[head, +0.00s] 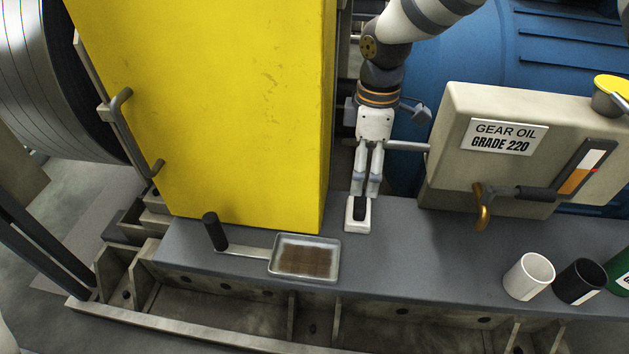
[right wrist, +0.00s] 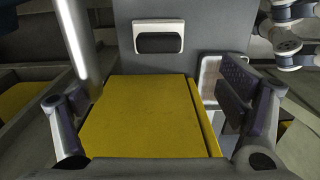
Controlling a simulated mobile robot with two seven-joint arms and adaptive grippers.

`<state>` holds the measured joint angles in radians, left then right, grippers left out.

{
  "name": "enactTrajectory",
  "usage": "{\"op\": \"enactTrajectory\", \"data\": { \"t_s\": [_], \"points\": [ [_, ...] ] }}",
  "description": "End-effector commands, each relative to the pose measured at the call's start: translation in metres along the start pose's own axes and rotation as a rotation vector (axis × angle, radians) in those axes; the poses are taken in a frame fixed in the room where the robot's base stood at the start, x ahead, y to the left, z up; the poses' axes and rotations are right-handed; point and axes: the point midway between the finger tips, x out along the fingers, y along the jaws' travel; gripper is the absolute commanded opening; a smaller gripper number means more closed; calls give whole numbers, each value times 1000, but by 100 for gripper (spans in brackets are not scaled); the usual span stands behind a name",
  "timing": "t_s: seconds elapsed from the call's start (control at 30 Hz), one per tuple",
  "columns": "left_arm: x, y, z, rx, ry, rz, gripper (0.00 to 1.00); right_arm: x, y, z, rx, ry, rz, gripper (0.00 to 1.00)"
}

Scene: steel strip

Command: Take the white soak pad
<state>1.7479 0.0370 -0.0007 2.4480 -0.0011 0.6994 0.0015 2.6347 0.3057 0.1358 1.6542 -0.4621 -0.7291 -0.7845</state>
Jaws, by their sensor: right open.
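The white soak pad (head: 350,226) is a small white block with a black grip on top. It lies on the grey ledge just right of the yellow housing's lower corner. In the right wrist view the pad (right wrist: 158,27) shows near the top centre, beyond the fingertips. My right gripper (head: 366,190) points down just above and behind the pad in the head view. My left gripper is not in view.
The yellow housing (head: 205,100) stands left of my right gripper. A metal tray (head: 335,262) with a brown insert and a dark upright handle (head: 214,231) are on the ledge (head: 420,255). The gear oil tank (head: 455,150), a white cup (head: 528,277) and a black cup (head: 580,282) are right.

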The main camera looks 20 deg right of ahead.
Motion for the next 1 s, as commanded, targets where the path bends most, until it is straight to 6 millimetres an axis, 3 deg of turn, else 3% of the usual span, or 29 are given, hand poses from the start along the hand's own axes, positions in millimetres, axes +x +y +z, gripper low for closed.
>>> {"op": "enactTrajectory", "data": {
  "t_s": [0.1,0.3,0.47,0.7,0.97,1.0],
  "points": [
    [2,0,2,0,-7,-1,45,1,4,2,-14,-7,4,89],
    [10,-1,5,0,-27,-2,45,48,3,3,-13,-10,-1,89],
    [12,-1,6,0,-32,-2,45,67,3,3,-12,-7,2,89],
    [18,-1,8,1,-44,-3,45,110,2,6,-11,-7,2,89],
    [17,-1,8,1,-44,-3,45,114,3,5,-11,-4,6,89],
    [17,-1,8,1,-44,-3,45,114,3,5,-11,-4,6,82]
  ]
}}
